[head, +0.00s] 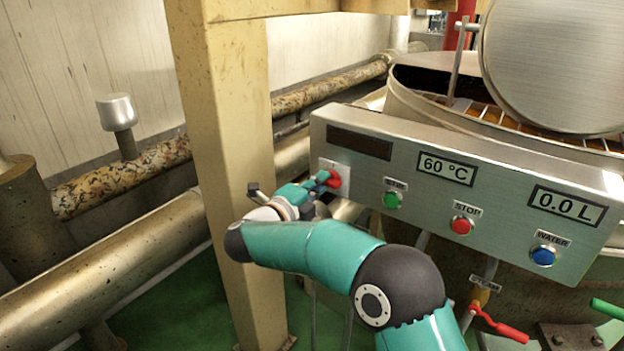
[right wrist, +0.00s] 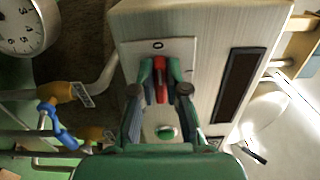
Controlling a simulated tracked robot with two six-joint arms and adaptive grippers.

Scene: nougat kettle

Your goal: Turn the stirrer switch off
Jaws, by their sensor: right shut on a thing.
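The stirrer switch (head: 333,180) is a red knob on a pale plate at the left end of the steel control panel (head: 400,210). In the right wrist view the red knob (right wrist: 160,80) stands between the two green fingers of my right gripper (right wrist: 160,70), which is shut on it. A "0" mark shows on the plate (right wrist: 157,46) beyond the fingertips. Other marks on the plate are hidden. In the head view my right gripper (head: 320,182) reaches the switch from the left, and its fingers partly cover the plate. My left gripper is not in view.
The panel carries a green button (head: 392,200), a red STOP button (head: 462,225), a blue WATER button (head: 543,256) and displays reading 60 °C and 0.0 L. A red-handled steam valve (head: 500,328) is below. A beige post (head: 235,150) stands close left of my gripper.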

